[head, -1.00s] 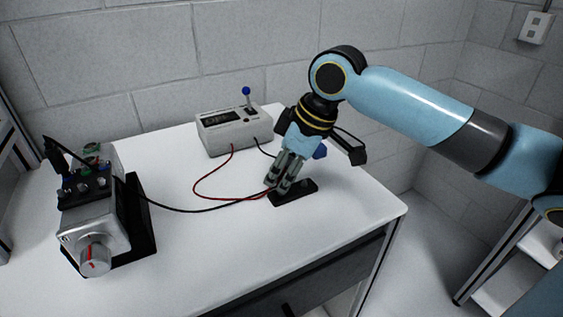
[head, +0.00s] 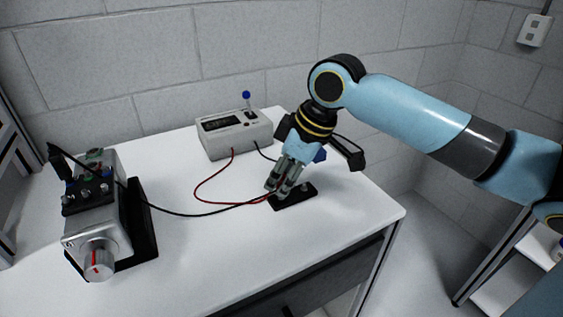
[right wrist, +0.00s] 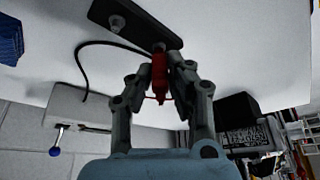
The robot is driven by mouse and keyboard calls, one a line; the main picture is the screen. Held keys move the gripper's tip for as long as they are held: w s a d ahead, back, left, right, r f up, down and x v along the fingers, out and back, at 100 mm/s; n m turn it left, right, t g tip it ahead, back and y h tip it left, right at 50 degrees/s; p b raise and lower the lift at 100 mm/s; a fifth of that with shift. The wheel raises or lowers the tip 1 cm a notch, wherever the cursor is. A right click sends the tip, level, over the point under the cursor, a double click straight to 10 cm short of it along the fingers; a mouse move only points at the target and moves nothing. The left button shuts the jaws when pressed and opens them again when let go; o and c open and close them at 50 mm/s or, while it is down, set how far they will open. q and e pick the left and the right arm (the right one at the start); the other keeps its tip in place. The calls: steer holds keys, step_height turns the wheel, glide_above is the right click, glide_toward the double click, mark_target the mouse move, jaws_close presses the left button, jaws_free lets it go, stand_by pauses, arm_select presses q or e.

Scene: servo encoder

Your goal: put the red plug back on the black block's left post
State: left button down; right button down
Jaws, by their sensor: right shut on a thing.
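The black block (head: 306,191) lies flat on the white table. My right gripper (head: 277,193) reaches down over its left end. In the right wrist view the gripper (right wrist: 160,70) is shut on the red plug (right wrist: 159,76), which sits between the fingertips. The plug's tip is at one end of the black block (right wrist: 149,28); the post there is hidden, so I cannot tell whether the plug is seated on it. The block's other post (right wrist: 117,22) shows bare. My left gripper is not in view.
A grey meter box (head: 234,136) with a blue-tipped lever stands behind. A red wire (head: 197,191) and a black wire (head: 180,214) cross the table to the block. A silver device with a knob (head: 98,262) stands at left. The table's front middle is clear.

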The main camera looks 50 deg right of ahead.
steer(key=shift+f, duration=0.15)
stand_by(0.7)
steer(key=c, duration=1.2)
jaws_free()
step_height(320, 180, up, 7)
steer(key=p, duration=0.8)
steer(key=shift+p, duration=0.3)
